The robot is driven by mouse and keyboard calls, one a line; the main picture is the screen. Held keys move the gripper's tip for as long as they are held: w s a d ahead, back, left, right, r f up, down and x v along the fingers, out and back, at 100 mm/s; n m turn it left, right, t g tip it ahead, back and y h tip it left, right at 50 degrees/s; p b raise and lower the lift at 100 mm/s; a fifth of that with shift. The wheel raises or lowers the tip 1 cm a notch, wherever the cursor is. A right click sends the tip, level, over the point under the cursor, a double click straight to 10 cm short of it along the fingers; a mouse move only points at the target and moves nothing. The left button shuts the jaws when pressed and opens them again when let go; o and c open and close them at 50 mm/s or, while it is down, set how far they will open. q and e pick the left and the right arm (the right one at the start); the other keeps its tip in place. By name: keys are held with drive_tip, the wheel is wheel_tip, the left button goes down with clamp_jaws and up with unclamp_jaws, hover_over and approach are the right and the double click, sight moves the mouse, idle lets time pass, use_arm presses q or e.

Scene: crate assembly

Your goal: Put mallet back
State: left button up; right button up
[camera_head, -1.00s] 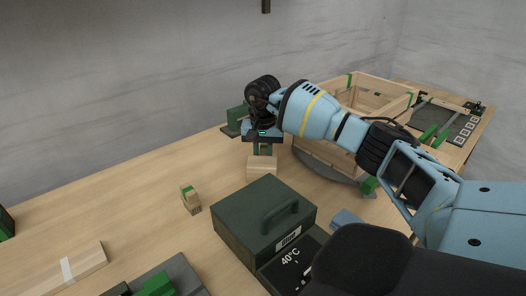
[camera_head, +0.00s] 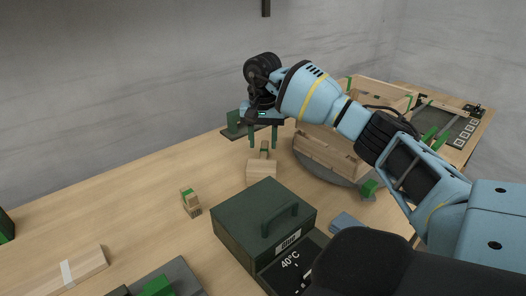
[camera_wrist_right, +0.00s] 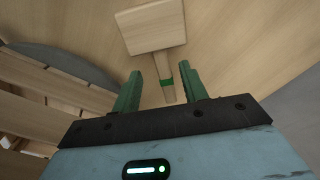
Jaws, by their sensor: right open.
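The mallet has a pale wooden block head (camera_head: 261,172) and a thin handle with a green band. It lies on the wooden table behind the dark green box, its handle pointing away toward the wall. In the right wrist view the mallet head (camera_wrist_right: 152,28) is at the top and the handle comes down between my fingers. My right gripper (camera_head: 263,138) is open above the handle, one green finger on each side; the fingertips (camera_wrist_right: 160,76) show no grip on it. My left gripper is not in view.
A dark green lidded box (camera_head: 250,207) stands in front of the mallet. A slatted wooden crate (camera_head: 325,150) is on a grey round plate to the right. A green holder on a dark plate (camera_head: 234,130) is behind left.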

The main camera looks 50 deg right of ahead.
wheel_tip(320, 180, up, 6)
drive_tip(key=shift+f, duration=0.15)
drive_tip(key=shift+s+f, duration=0.1)
idle(0.6)
